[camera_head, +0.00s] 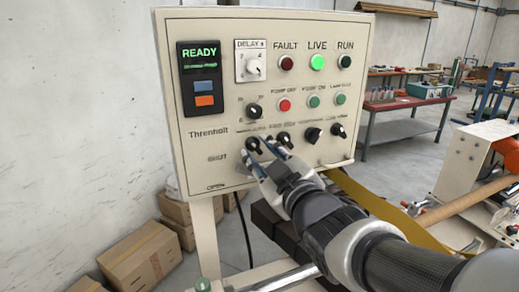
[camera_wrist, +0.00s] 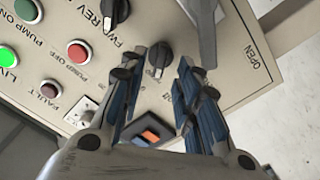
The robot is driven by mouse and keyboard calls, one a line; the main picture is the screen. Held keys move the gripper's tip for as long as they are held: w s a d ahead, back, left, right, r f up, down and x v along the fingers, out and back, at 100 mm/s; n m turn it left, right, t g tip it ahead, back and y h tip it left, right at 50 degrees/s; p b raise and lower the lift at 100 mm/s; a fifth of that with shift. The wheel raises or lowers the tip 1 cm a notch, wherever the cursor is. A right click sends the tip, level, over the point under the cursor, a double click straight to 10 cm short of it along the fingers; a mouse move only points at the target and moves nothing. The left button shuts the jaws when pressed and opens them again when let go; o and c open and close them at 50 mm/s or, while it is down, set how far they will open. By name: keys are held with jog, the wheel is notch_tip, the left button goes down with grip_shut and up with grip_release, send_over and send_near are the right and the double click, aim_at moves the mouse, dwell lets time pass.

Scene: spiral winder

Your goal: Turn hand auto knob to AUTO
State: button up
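The hand auto knob (camera_head: 253,145) is most likely the small black knob at the left end of the panel's lower knob row. My gripper (camera_head: 264,143) is at this row, with its fingertips close to that knob. In the wrist view a black knob (camera_wrist: 160,57) shows between and beyond the fingers of my gripper (camera_wrist: 168,70). The fingers are apart, with a gap between them, and I see no clear grip on the knob. The label of this knob is too blurred to read, so its setting cannot be told.
The knob marked FWD REV (camera_wrist: 115,12) is close beside the fingers. A grey lever (camera_wrist: 205,30) stands out from the panel near the OPEN mark. Red PUMP OFF (camera_head: 285,104) and other buttons sit above. Cardboard boxes (camera_head: 142,258) lie on the floor below.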

aim_at(254, 146)
jog(key=shift+x, duration=1.4)
grip_shut()
